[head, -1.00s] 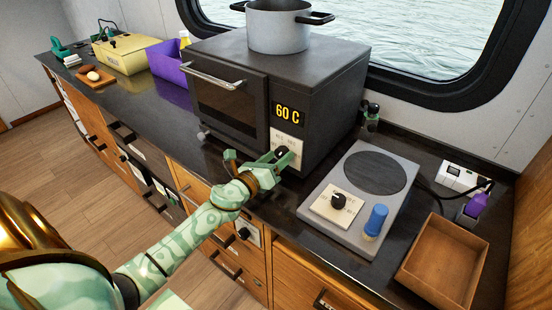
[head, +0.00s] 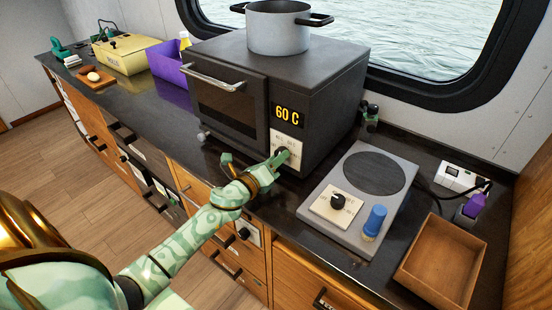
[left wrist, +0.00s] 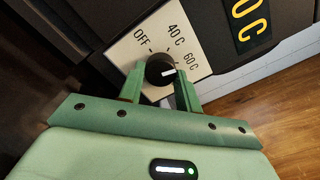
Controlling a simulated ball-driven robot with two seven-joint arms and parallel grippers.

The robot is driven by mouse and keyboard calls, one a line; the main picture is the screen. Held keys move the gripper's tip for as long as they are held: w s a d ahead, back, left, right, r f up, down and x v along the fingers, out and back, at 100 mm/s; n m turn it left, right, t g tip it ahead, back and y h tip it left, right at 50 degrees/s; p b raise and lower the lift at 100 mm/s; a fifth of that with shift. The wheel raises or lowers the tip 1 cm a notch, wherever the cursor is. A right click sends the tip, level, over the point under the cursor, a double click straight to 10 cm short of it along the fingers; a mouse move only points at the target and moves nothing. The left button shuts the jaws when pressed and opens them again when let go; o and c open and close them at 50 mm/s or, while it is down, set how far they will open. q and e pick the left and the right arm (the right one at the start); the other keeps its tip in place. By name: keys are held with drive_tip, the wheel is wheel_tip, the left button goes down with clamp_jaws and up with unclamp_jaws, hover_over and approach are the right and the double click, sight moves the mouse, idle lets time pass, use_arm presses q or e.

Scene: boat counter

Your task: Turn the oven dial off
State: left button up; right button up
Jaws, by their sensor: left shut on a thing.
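The dark toaster oven (head: 335,105) stands on the counter, its door shut and its display (head: 288,111) reading 60 C. Below the display is a white dial plate (head: 287,142) with a black dial. In the left wrist view the dial (left wrist: 160,71) has a white mark pointing right, towards 60C; OFF and 40C are printed further left on the plate (left wrist: 128,50). My left gripper (head: 280,157) is at the dial. In the left wrist view its fingers (left wrist: 160,80) are on either side of the dial, shut on it. My right gripper is not in view.
A grey pot (head: 278,30) stands on the oven. To the right are a hot plate (head: 335,235) with its own knob and a blue cylinder (head: 375,219), and a brown wooden tray (head: 410,262). A purple bin (head: 168,62) stands left of the oven.

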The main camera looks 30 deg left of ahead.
use_arm(q)
drive_tip(key=n+p, duration=0.8)
drive_tip(key=n, duration=1.2)
drive_tip(key=shift+r, duration=0.15)
drive_tip(key=shift+n, duration=0.4)
drive_tip(key=o, duration=1)
drive_tip(key=shift+s, duration=0.1)
drive_tip(key=s+a+p, duration=0.1)
drive_tip(key=s, duration=1.5)
drive_tip(key=shift+a, duration=0.15)
